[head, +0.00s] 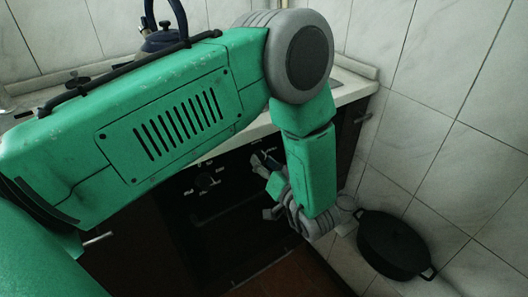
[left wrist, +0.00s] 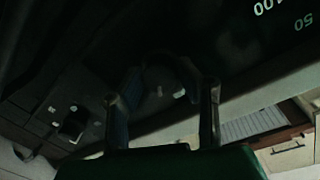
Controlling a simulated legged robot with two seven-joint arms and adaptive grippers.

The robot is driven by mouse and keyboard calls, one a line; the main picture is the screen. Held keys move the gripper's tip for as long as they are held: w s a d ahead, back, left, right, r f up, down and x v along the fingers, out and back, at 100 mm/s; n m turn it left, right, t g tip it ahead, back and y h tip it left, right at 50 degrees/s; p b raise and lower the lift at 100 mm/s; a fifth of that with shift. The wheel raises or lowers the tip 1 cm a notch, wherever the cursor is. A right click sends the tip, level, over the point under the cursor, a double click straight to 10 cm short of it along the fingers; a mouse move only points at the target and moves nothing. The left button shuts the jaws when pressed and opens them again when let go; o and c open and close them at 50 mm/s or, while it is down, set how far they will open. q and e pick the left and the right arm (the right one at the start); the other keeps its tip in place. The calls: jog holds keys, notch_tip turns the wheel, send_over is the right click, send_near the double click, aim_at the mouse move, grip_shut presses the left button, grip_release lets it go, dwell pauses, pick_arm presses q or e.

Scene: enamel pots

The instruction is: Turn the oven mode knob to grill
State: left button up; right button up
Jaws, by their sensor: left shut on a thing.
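The dark oven front (head: 225,215) stands under the counter, with white marks on its control panel. One black knob (head: 205,182) with white marks around it shows left of my left gripper (head: 262,162). My left gripper reaches down to the panel, its fingers against it. In the left wrist view its two fingers (left wrist: 162,100) straddle a dark rounded knob (left wrist: 165,72), hard to make out in the shadow. The gripper is shut on this knob. Its pointer and the mode marks cannot be read. My right gripper is not in view.
The pale countertop (head: 262,127) runs above the oven, with a dark blue kettle (head: 165,38) at the back. White numbers 50 and 100 (left wrist: 285,15) show in the wrist view.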

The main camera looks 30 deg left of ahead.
pick_arm(q)
jog(key=m+p, duration=0.2)
jog(key=shift+w+d+r+m, duration=0.1)
jog(key=shift+r+m, duration=0.1)
jog(key=shift+m, duration=0.2)
jog(key=m+p, duration=0.1)
jog(key=m, duration=0.1)
jog(key=shift+m+p, duration=0.3)
jog(key=shift+f+m+g+p, duration=0.1)
jog(key=shift+m+g+p, duration=0.3)
jog(key=shift+m, duration=0.7)
jog(key=shift+w+m+p, duration=0.1)
jog(key=shift+m+p, duration=0.3)
jog(key=shift+m, duration=0.9)
jog(key=shift+f, duration=0.1)
jog(key=o, duration=0.9)
jog(key=shift+o, duration=1.2)
jog(key=shift+w+d+f, duration=0.1)
